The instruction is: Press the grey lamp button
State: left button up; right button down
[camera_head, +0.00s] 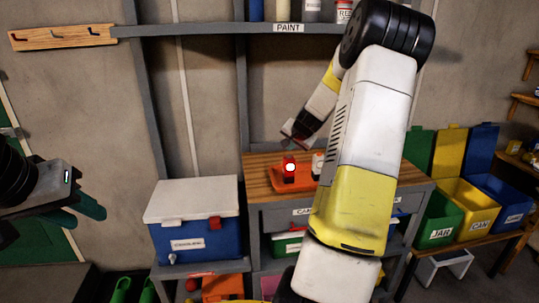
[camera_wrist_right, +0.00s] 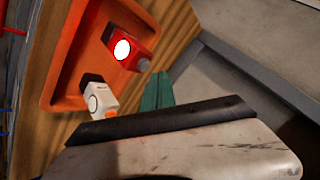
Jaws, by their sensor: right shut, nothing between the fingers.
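A red lamp (camera_head: 290,172) with a bright white lens stands in an orange tray on the wooden worktop. In the right wrist view the red lamp (camera_wrist_right: 133,40) shows a round grey button (camera_wrist_right: 144,65) on its body. A white lamp (camera_head: 317,160) is beside it; in the wrist view the white lamp (camera_wrist_right: 100,99) has an orange button and an unlit lens. My right gripper (camera_wrist_right: 157,90) is shut and empty, its teal fingertips showing close to the red lamp, with no clear contact with the grey button. My left gripper (camera_head: 85,206) is at the far left, away from the lamps.
The orange tray (camera_wrist_right: 62,82) has a raised rim around the lamps. A blue cooler (camera_head: 197,240) with a white lid stands left of the worktop (camera_head: 262,165). A shelf (camera_head: 215,29) runs above. Green, yellow and blue bins (camera_head: 478,208) stand at right.

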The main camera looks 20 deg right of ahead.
aim_at(290, 157)
jog(key=shift+f, duration=0.1)
dwell(0.4)
jog(key=shift+f, duration=0.35)
jog(key=shift+f, duration=0.45)
dwell(0.5)
jog(key=shift+r, duration=0.95)
notch_tip(290, 157, up, 6)
dwell(0.5)
jog(key=shift+d, duration=0.1)
